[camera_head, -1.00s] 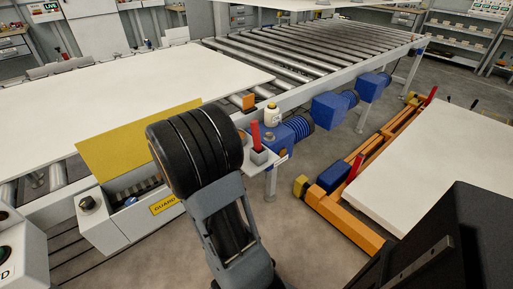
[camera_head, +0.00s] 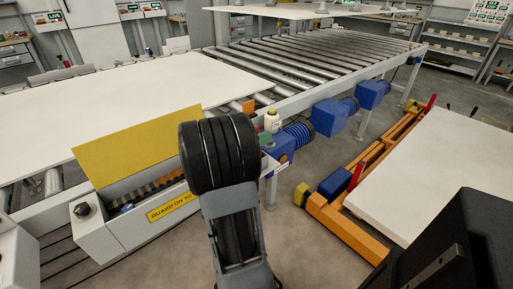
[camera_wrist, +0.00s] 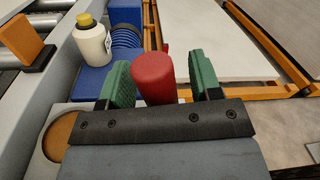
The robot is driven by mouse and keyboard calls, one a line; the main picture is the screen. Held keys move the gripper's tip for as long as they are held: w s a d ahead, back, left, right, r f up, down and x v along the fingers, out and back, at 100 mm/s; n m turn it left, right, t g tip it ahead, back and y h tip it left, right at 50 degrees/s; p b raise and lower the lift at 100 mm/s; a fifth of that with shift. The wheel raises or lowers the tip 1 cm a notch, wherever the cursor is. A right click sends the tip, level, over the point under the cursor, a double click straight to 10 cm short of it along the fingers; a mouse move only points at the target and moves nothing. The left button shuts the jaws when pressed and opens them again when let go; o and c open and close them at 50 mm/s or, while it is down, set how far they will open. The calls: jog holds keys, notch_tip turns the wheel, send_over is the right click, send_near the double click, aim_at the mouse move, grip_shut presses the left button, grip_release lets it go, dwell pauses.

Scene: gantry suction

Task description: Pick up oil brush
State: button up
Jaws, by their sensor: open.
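The oil brush appears to be the red round-ended handle (camera_wrist: 153,78) in the wrist view. My gripper (camera_wrist: 157,82) is open, with one green finger pad on each side of the handle. A gap shows at the left pad; the right pad is also apart from the handle. The lower part of the handle and any bristles are hidden behind the gripper's dark front plate. In the head view my dark wrist (camera_head: 218,152) covers the spot where the handle stood, so the brush cannot be made out there.
A white bottle with a yellow cap (camera_wrist: 92,42) stands close by, left of the gripper. An orange block (camera_wrist: 28,42) and a round tan-filled recess (camera_wrist: 62,135) are farther left. Blue motors (camera_head: 329,115) line the roller conveyor (camera_head: 300,62). An orange lift frame (camera_head: 340,222) stands right.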

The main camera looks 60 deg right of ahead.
jog(key=shift+s+d, duration=0.15)
jog(key=shift+d, duration=0.1)
grip_shut()
dwell(0.4)
